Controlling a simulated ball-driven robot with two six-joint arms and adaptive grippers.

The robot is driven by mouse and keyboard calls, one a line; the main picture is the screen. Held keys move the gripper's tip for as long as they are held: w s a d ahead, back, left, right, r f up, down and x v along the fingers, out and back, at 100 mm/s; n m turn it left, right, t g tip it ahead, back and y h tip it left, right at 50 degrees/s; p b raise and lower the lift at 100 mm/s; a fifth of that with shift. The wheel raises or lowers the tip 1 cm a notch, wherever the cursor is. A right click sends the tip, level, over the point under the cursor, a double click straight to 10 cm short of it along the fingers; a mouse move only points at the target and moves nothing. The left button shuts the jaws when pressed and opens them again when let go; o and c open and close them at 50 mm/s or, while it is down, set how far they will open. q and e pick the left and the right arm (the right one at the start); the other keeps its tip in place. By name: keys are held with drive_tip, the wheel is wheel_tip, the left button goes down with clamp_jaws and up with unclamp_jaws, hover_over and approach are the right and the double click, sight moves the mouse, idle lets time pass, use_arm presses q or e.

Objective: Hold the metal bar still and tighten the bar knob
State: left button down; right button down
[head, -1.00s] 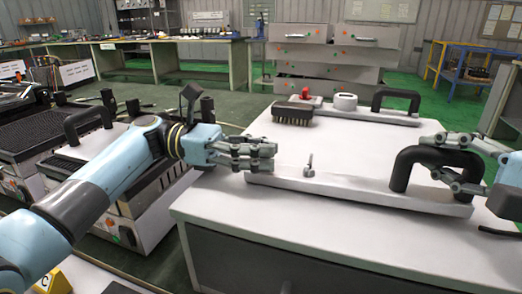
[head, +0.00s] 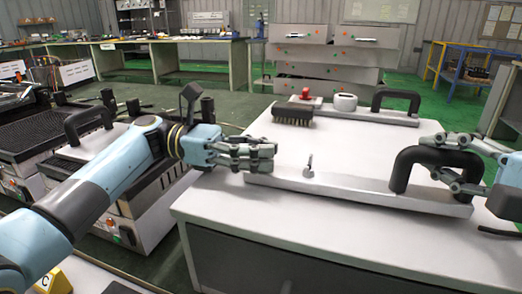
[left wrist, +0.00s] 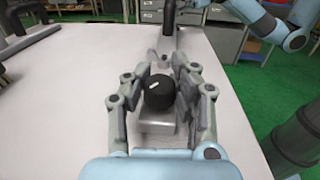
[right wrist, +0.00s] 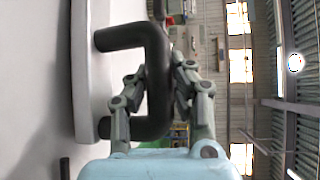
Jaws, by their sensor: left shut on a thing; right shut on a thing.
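The metal bar (head: 345,192) lies flat on the white table, with a black handle (head: 402,170) at its right end and a small upright metal pin (head: 309,166) nearer its left end. My right gripper (head: 447,175) is shut on the black handle; the right wrist view shows its fingers on either side of the grip (right wrist: 157,75). My left gripper (head: 268,157) is at the bar's left end. In the left wrist view its fingers are shut around the round black bar knob (left wrist: 159,92). The fingers hide the knob in the head view.
A black brush (head: 292,114), a red-topped item (head: 305,95), a white ring (head: 345,102) and a second bar with a black handle (head: 396,100) are at the table's back. The tabletop (head: 350,140) between is clear. Grilled heating units (head: 100,150) stand at left.

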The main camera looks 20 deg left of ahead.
use_arm(q)
drive_tip(key=shift+a+f+g, duration=0.1)
drive_tip(key=shift+f+g, duration=0.05)
drive_tip(key=shift+g, duration=0.35)
drive_tip(key=shift+m+g, duration=1.1)
drive_tip(key=shift+g, duration=0.3)
drive_tip(key=c, duration=1)
unclamp_jaws()
wheel_tip(320, 180, up, 10)
drive_tip(key=shift+r, duration=0.1)
